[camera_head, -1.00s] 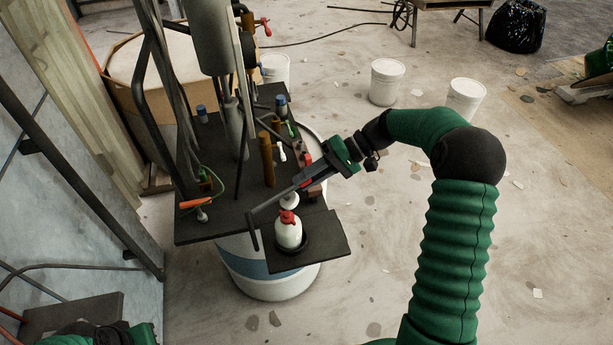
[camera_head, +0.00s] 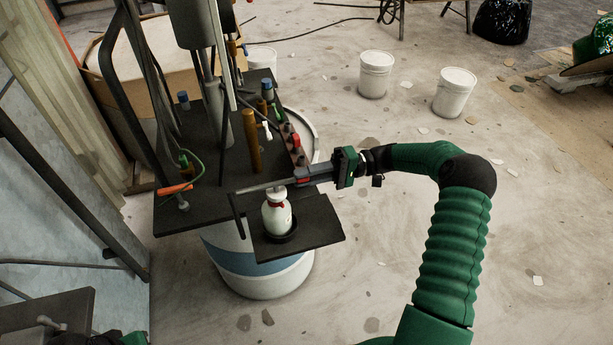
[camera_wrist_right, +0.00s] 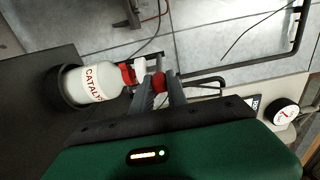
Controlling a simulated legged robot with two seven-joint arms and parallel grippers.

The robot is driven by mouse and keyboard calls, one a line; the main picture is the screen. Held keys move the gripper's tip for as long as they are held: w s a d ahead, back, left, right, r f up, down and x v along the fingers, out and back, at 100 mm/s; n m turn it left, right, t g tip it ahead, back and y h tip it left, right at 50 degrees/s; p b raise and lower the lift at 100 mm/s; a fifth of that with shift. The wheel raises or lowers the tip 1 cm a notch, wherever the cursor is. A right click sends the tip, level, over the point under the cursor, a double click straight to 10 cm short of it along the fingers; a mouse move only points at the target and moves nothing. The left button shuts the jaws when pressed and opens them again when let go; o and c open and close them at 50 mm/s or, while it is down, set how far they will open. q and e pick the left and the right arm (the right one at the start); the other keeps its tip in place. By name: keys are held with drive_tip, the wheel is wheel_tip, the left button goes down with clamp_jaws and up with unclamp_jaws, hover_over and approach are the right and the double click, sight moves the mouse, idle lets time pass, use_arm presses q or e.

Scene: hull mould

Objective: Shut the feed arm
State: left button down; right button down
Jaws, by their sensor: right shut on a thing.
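The feed arm looks to be the slim grey bar (camera_head: 262,187) reaching left from my right gripper over the dark bench top, with a black bent piece (camera_head: 238,216) hanging at its left end. My right gripper (camera_head: 304,180) is at the bar's right end. In the right wrist view the gripper (camera_wrist_right: 160,88) is shut with a red knob (camera_wrist_right: 158,81) between its fingertips. How the knob joins the bar is hidden. The white catalyst bottle (camera_head: 277,218) stands upright just below the bar; its lettering shows in the wrist view (camera_wrist_right: 97,83).
The bottle stands in a black ring (camera_head: 281,239) on a dark shelf plate (camera_head: 322,233). Brown and coloured posts (camera_head: 252,141) stand on the bench behind. A white drum (camera_head: 265,281) is underneath. The floor to the right is open, with white buckets (camera_head: 376,76) farther back.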

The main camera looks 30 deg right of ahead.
drive_tip(key=shift+s+a+f, duration=0.1)
drive_tip(key=shift+f, duration=0.25)
drive_tip(key=c, duration=1.4)
unclamp_jaws()
drive_tip(key=shift+c, duration=0.2)
drive_tip(key=shift+o, duration=0.6)
drive_tip(key=shift+a+r, duration=0.1)
drive_tip(key=b+v, duration=0.5)
drive_tip(key=v, duration=1.2)
drive_tip(key=shift+w, duration=0.25)
